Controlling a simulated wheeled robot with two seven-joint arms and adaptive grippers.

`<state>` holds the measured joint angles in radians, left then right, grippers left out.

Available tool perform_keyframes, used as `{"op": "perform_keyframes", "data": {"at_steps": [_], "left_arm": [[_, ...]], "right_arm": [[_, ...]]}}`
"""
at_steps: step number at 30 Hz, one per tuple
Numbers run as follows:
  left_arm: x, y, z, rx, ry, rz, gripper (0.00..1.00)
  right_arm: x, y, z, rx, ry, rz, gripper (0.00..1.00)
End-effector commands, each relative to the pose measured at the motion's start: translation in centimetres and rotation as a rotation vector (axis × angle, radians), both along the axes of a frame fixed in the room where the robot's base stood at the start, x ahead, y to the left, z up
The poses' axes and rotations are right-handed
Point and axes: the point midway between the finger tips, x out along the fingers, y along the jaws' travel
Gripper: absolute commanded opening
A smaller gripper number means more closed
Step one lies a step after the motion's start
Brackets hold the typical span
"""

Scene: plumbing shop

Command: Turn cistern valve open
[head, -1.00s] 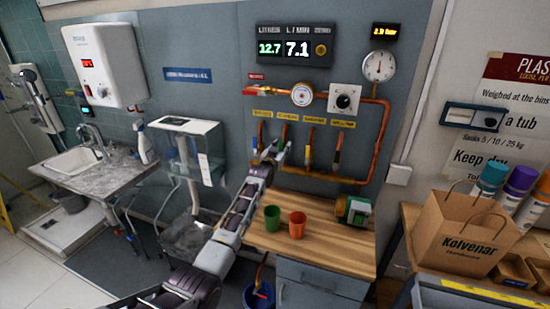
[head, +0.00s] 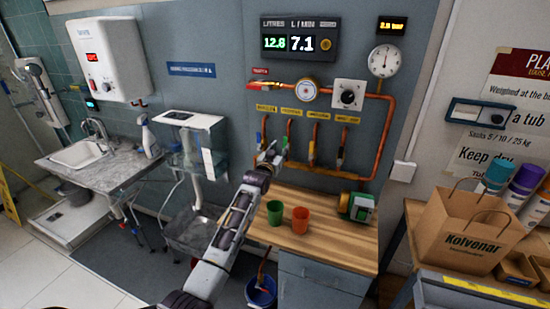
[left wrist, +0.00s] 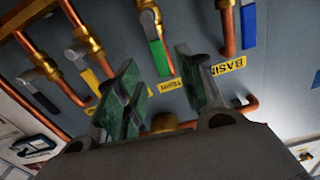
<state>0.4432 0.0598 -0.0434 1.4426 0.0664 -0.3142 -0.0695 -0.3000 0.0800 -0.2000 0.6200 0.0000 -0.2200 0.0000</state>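The green-handled cistern valve (left wrist: 160,57) hangs in the upper middle of the left wrist view, its lever roughly along its copper pipe. A partly hidden yellow label (left wrist: 172,87) lies by it. In the head view this valve (head: 285,144) is second from the left in the row. My left gripper (left wrist: 162,88) is open, with one green-padded finger on each side of the green lever. I cannot tell whether either finger touches it. In the head view the left gripper (head: 268,155) is just in front of the valve row. My right gripper is not in view.
The blue basin valve (left wrist: 248,27) is close on one side, the yellow valve (left wrist: 84,65) on the other, with a black-handled valve (left wrist: 40,97) beyond. Below stands a wooden bench (head: 320,245) with a green cup (head: 274,212) and an orange cup (head: 300,220).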

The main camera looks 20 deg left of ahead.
Motion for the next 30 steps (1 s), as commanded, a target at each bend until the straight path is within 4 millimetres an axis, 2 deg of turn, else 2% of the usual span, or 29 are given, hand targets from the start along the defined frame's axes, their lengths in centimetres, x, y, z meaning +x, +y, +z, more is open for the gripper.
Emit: {"op": "perform_keyframes", "data": {"at_steps": [15, 21, 30], "left_arm": [[-4.3, 0.2, -0.1, -0.001, 0.000, 0.000, 0.38], [-5.0, 0.2, -0.1, -0.001, 0.001, 0.000, 0.38], [-5.1, 0.2, 0.0, -0.001, 0.001, 0.000, 0.38]], "right_arm": [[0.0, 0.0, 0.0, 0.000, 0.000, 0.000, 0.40], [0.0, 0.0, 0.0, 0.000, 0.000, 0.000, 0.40], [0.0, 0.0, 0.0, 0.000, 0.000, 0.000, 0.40]]}}
